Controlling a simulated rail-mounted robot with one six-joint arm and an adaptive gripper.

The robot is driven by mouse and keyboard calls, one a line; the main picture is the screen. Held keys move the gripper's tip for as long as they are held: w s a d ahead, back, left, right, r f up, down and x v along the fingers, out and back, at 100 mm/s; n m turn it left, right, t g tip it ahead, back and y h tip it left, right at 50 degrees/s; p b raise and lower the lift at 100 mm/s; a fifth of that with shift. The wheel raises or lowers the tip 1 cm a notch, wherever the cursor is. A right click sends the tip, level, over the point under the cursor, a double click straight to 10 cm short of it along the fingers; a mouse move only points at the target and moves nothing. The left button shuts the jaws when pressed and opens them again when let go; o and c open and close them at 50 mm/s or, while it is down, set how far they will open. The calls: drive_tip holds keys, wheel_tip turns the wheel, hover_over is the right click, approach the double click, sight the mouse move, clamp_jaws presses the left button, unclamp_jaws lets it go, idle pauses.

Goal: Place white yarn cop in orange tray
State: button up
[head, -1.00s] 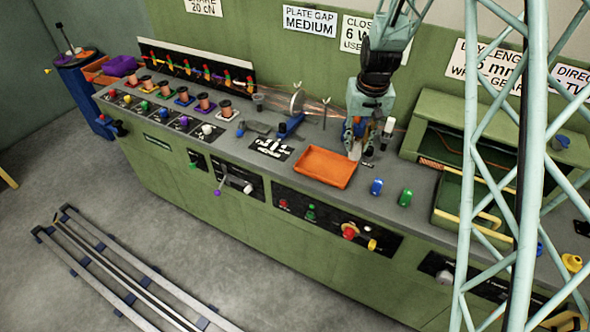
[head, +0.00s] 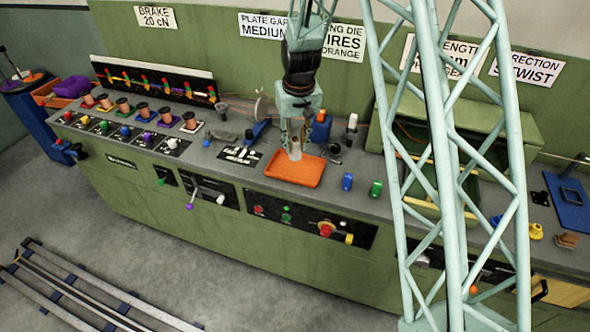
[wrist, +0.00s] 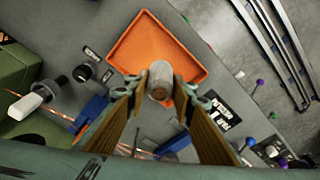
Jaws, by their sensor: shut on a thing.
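The white yarn cop (wrist: 161,76) is held between the two fingers of my gripper (wrist: 158,90) in the wrist view. In the head view the cop (head: 296,151) hangs upright below my gripper (head: 295,140). The orange tray (wrist: 137,48) lies beneath and beyond the cop in the wrist view. In the head view the tray (head: 285,179) sits on the grey bench top, with the cop at its back edge in the picture. I cannot tell the exact gap between the cop and the tray floor. The tray's visible floor is bare.
A blue knob (head: 347,182) and a green knob (head: 376,188) stand right of the tray. A white-topped black post (head: 351,125) and a blue block (head: 320,127) stand behind it. Several brown spools (head: 142,109) line the bench to the left.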

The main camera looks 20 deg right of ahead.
sight(296, 155)
drive_tip(key=s+d+f+n+b, duration=0.1)
drive_tip(key=s+d+n, duration=0.1)
drive_tip(key=s, duration=1.2)
drive_tip(key=shift+s+d+f, duration=0.2)
drive_tip(key=shift+s+d, duration=0.15)
drive_tip(key=shift+d, duration=0.2)
drive_tip(key=w, duration=0.5)
drive_tip(key=w+a+f, duration=0.1)
drive_tip(key=w, duration=0.4)
drive_tip(key=w+a+p, duration=0.1)
drive_tip(key=w, duration=0.4)
drive_tip(key=shift+a+f, duration=0.2)
drive_tip(key=shift+f, duration=0.05)
drive_tip(key=shift+w+a, duration=0.1)
drive_tip(key=shift+w, duration=0.35)
drive_tip(key=shift+f, duration=1.75)
drive_tip(key=shift+f, duration=0.2)
